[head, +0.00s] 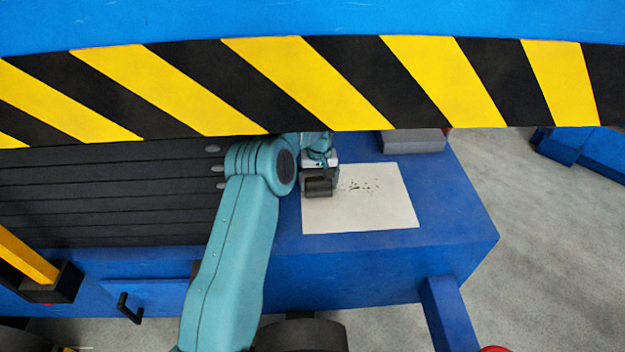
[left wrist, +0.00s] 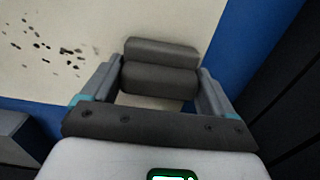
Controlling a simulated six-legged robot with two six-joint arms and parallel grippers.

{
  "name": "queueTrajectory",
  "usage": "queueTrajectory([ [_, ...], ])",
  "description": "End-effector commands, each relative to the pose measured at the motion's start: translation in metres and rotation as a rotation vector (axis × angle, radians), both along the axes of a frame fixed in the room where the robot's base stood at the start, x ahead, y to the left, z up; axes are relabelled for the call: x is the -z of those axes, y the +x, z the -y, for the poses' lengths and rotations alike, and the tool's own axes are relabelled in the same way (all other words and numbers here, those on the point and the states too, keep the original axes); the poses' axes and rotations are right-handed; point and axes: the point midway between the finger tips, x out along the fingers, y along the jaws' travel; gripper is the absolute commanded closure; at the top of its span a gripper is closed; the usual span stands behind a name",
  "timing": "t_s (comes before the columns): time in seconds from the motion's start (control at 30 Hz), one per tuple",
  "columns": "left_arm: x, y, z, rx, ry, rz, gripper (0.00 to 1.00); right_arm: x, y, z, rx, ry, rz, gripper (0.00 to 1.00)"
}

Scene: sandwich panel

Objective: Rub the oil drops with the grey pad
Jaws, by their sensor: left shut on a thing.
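The oil drops (head: 362,187) are small dark specks on a pale panel (head: 385,217) that lies on the blue bench. The drops also show at the upper left in the left wrist view (left wrist: 50,50). My left gripper (head: 319,178) is shut on the grey pad (head: 318,187), a dark grey block that shows between both fingers in the left wrist view (left wrist: 160,68). The pad is over the left part of the panel, to the left of the drops in the head view. I cannot tell whether it touches the panel. My right gripper is not in view.
A black and yellow striped beam (head: 340,85) crosses above the bench's far side. A grey block (head: 412,140) stands behind the panel. Dark slats (head: 100,195) lie left of my arm. The blue bench top (head: 455,205) is clear right of the panel.

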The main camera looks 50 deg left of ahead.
Motion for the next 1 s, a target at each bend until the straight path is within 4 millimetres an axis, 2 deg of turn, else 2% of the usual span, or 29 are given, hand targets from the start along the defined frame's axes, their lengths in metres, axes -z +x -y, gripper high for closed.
queueTrajectory([
  [0.17,0.0,0.013,0.013,0.004,-0.002,0.002,0.41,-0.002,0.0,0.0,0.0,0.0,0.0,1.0],
  [0.47,0.0,0.021,0.02,0.002,-0.004,0.006,0.41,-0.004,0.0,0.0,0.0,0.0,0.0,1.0],
  [0.8,0.002,0.045,0.039,0.003,-0.003,0.007,0.41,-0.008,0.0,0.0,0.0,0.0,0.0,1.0],
  [1.0,0.002,0.05,0.044,0.004,-0.004,0.006,0.41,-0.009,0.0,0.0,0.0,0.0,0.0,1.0],
])
